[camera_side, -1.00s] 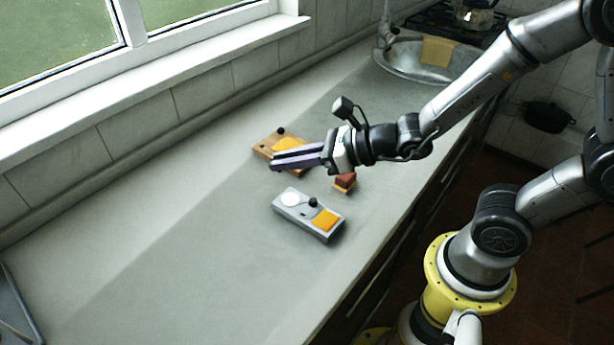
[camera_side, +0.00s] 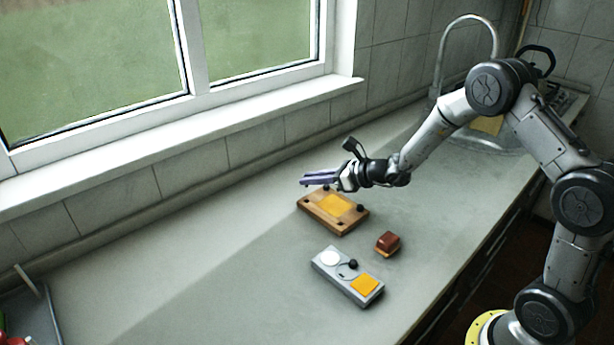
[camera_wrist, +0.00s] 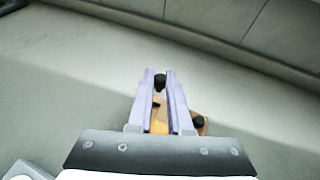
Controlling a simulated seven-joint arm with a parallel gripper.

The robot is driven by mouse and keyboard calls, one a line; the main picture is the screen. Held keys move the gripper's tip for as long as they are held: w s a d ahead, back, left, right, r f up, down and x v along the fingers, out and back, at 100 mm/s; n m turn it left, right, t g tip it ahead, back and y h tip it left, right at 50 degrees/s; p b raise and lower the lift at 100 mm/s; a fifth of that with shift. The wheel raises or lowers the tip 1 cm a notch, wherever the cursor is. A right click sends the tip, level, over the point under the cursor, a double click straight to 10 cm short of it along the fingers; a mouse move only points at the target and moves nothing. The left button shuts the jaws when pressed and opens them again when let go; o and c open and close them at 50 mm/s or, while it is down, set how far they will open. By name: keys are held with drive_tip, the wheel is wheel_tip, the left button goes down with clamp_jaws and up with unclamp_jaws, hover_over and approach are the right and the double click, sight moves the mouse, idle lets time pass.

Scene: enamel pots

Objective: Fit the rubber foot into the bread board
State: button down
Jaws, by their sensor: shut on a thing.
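The wooden bread board (camera_side: 315,213) lies on the counter with a yellow-orange patch on top. A black foot (camera_side: 360,208) stands at its right corner in the side view, and this also shows in the wrist view (camera_wrist: 198,122). Another black knob-like part (camera_side: 326,187) shows at the board's back edge, just under my fingers. My gripper (camera_side: 305,182) is above the board's back edge. In the wrist view my gripper (camera_wrist: 160,80) is shut on a black rubber foot (camera_wrist: 160,83) between its fingertips. The fingers hide much of the board there.
A grey device (camera_side: 335,279) with a white disc, black knob and orange pad lies in front of the board. A small red-brown block (camera_side: 388,241) with an orange base stands to the board's right. The counter (camera_side: 190,265) is clear to the left. A window sill runs behind.

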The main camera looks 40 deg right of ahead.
sight(312, 203)
drive_tip(key=shift+f, duration=2)
drive_tip(key=shift+f, duration=1.05)
drive_tip(key=c, duration=0.7)
unclamp_jaws()
drive_tip(key=shift+s+f, duration=0.1)
